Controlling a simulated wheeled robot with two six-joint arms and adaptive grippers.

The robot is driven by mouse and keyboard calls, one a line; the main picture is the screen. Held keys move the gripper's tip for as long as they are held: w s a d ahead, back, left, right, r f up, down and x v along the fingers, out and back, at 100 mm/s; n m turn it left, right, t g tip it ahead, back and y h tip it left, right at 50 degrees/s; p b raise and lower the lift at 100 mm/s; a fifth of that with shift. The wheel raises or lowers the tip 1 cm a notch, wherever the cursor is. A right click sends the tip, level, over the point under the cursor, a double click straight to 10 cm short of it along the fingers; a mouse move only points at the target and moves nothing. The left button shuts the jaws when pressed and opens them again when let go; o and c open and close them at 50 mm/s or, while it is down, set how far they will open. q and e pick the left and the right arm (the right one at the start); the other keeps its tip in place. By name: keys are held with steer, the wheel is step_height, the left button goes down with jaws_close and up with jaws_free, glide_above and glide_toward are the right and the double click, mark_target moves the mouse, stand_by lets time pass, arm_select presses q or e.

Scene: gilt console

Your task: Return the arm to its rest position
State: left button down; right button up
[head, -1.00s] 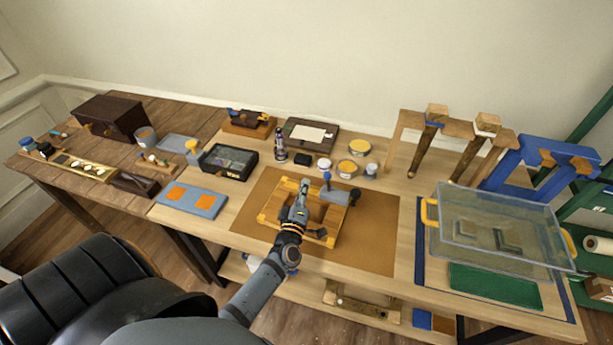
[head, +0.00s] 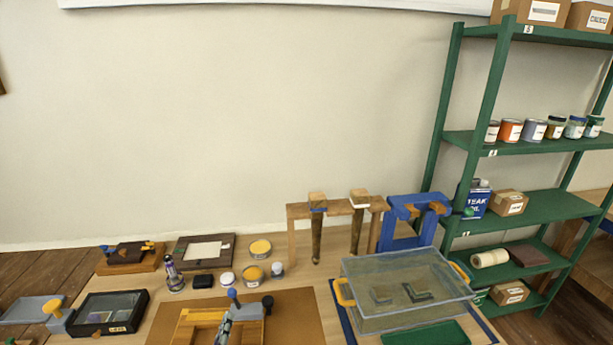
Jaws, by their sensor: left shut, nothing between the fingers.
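My left gripper (head: 223,333) shows only in part at the bottom edge of the head view, over the yellow wooden frame (head: 193,326) on the brown mat (head: 295,312). Its fingers are shut with nothing between them. I cannot tell how high it is above the frame. The rest of my left arm is below the picture. A grey block with a blue knob (head: 247,308) is just beyond the gripper. My right gripper is not in view.
A clear bin with yellow handles (head: 405,290) stands right of the mat. Tins (head: 253,275), a dark bottle (head: 174,276) and a dark framed tray (head: 105,312) lie behind and left. Wooden legs on a stand (head: 335,210) and a green shelf (head: 520,205) are farther back.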

arm_select(q)
steer(key=s+d+f+m+g+h, duration=0.35)
steer(key=s+d+m+g, duration=0.3)
steer(key=m, duration=0.25)
steer(key=s+a+m+g+y, duration=0.2)
steer(key=s+a+g, duration=0.2)
steer(key=s, duration=0.3)
steer(key=s+a+m+g+y, duration=0.2)
steer(key=s+a+g, duration=0.1)
steer(key=s, duration=0.4)
step_height(320, 180, down, 24)
steer(key=s+a+g, duration=0.2)
steer(key=s+a+f+n, duration=0.1)
steer(key=s+f, duration=1.7)
steer(key=s, duration=0.1)
steer(key=shift+a+f+g+h, duration=0.25)
steer(key=shift+a+g+h, duration=0.1)
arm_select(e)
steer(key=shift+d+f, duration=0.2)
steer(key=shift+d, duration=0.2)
